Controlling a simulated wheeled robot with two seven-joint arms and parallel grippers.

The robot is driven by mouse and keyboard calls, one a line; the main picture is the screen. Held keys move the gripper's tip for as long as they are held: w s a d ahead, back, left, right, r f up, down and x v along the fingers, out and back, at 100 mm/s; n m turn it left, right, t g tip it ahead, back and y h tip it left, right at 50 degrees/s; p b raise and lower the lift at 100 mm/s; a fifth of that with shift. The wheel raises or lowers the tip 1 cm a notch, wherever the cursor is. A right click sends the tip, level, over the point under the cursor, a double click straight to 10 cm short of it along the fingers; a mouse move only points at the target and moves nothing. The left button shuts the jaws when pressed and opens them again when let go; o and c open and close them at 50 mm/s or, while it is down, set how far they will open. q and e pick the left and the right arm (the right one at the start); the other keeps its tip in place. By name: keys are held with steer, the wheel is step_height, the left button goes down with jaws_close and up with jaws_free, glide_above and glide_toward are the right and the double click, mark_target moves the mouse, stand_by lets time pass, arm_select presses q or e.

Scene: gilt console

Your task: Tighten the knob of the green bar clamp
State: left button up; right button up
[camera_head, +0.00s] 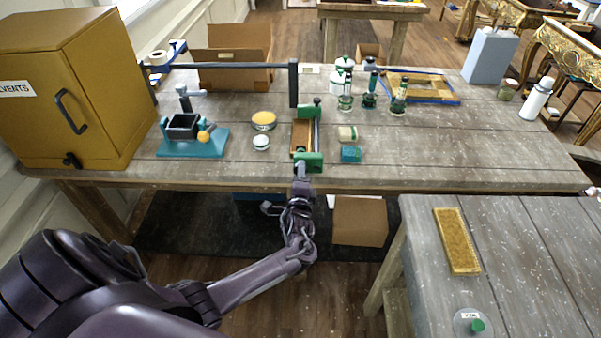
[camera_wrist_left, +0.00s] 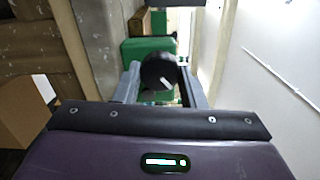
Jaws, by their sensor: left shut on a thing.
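The green bar clamp (camera_head: 309,161) lies on the workbench in the middle of the head view, around a wooden frame piece (camera_head: 303,134). Its green end block faces me at the bench's front edge. In the left wrist view, a black round knob (camera_wrist_left: 158,71) with a white mark sits in front of the green block (camera_wrist_left: 140,47). My left gripper (camera_head: 300,172) is at the clamp's near end. In the left wrist view its two grey fingers (camera_wrist_left: 160,84) are on either side of the knob, shut on it. My right gripper is not in view.
A teal vise (camera_head: 193,143) and a yellow solvents cabinet (camera_head: 70,90) stand to the left. A round tin (camera_head: 264,120), a teal block (camera_head: 351,154) and several bottles are near the clamp. The bench's right part is mostly clear. A second table (camera_head: 510,270) stands at front right.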

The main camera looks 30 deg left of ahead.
arm_select(q)
steer(key=shift+s+d+f+m, duration=0.2)
steer(key=shift+f+m, duration=0.2)
steer(key=shift+f, duration=0.1)
steer(key=o, duration=1)
steer(key=shift+s+r, duration=0.1)
steer(key=shift+r, duration=0.3)
steer(key=shift+f, duration=0.1)
steer(key=v, duration=0.7)
steer(key=shift+s+d+b, duration=0.2)
steer(key=shift+s+b, duration=0.15)
steer(key=shift+b, duration=0.1)
